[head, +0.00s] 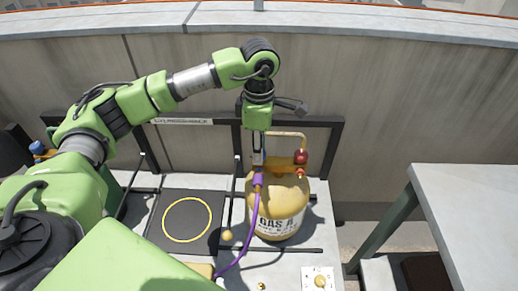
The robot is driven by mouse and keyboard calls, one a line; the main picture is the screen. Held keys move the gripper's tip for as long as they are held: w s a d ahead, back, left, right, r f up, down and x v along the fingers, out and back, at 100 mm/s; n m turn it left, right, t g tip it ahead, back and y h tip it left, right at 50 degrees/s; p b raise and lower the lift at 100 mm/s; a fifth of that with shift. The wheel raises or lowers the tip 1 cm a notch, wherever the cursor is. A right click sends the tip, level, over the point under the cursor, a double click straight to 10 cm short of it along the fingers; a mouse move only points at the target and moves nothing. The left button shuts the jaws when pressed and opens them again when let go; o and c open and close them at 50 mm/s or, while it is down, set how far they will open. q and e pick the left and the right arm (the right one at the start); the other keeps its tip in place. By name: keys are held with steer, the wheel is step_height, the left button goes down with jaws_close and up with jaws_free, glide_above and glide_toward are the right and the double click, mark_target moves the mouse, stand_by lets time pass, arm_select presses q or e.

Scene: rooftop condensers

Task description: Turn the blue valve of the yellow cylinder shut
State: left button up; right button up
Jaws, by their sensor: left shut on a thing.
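A yellow cylinder (278,222) lettered "GAS A" stands upright in the rack. Red knobs (301,157) show at its top right; I see no blue valve on it. A small blue part (38,147) shows at the far left, mostly hidden behind my arm; I cannot tell what it belongs to. My left gripper (258,163) points down at the cylinder's top left, shut on the purple connector (258,181) of a purple hose (250,232). Whether the connector is attached to the cylinder is unclear. My right gripper is not in view.
A dark mat (160,235) with a yellow ring lies left of the cylinder. A black rack frame (325,122) stands behind. A white plate with a round knob (319,280) is at the front. A grey table (475,205) stands right, across a gap. A wall closes the back.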

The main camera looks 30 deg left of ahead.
arm_select(q)
steer(key=o, duration=1.1)
steer(key=shift+r, duration=0.15)
step_height(320, 180, up, 12)
